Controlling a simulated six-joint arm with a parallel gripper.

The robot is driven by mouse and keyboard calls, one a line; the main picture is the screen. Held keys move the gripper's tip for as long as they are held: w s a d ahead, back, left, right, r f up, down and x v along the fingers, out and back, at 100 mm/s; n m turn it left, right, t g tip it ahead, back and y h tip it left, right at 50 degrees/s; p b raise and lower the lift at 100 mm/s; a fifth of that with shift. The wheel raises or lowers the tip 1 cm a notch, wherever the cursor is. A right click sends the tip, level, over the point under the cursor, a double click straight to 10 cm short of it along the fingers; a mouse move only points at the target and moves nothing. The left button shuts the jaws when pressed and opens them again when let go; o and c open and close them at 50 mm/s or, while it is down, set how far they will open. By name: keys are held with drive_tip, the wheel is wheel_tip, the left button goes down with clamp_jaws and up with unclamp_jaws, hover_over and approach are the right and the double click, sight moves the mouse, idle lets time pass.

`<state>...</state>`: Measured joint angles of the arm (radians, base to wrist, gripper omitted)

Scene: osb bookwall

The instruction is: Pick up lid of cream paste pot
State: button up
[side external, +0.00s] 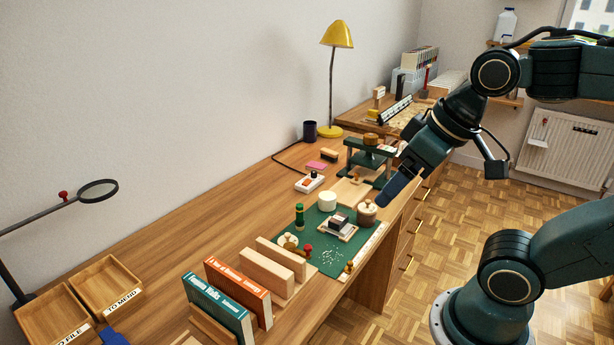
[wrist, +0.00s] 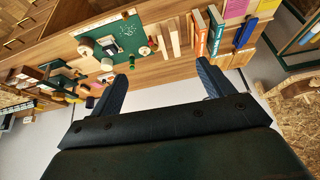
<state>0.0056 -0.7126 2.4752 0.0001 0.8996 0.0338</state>
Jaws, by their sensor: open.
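A cream pot (side external: 327,201) stands on the green mat, with no knob showing on top; it also shows in the wrist view (wrist: 107,65). A pale round piece with a brownish knob (side external: 288,241) lies at the mat's near left, and looks like a lid; it shows small in the wrist view (wrist: 144,51). A pinkish-brown pot with a knobbed lid (side external: 367,211) stands at the mat's right edge. My gripper (side external: 391,193) is above and right of that pot, apart from everything. In the wrist view its two fingers (wrist: 164,69) are spread with nothing between them.
The green mat (side external: 323,219) also holds a green bottle (side external: 299,216), a small block stack and red-topped pieces. A green press (side external: 369,160) stands behind. Wooden blocks and upright books (side external: 238,290) stand in front. A yellow lamp (side external: 337,35) rises at the back.

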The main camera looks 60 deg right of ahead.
drive_tip(key=w+d+f+m+g, duration=0.15)
drive_tip(key=w+m, duration=0.35)
drive_tip(key=w, duration=0.5)
drive_tip(key=w+d+f+m+g, duration=0.1)
drive_tip(key=w+d+f+m, duration=0.2)
drive_tip(key=w, duration=0.7)
drive_tip(key=w+d+f+m+g, duration=0.1)
drive_tip(key=w+d+f+m, duration=0.2)
drive_tip(key=w+f+m, duration=0.2)
drive_tip(key=w+d+f+m+g, duration=0.2)
drive_tip(key=w+d+f+m, duration=0.2)
drive_tip(key=w+f, duration=0.3)
wheel_tip(320, 180, down, 5)
drive_tip(key=shift+w+d+r+m, duration=0.1)
drive_tip(key=shift+w+d+m, duration=0.05)
drive_tip(key=shift+w+m, duration=0.25)
hover_over(288, 234)
drive_tip(key=shift+d+f, duration=0.1)
drive_tip(key=shift+f, duration=4.2)
drive_tip(key=shift+f, duration=2.6)
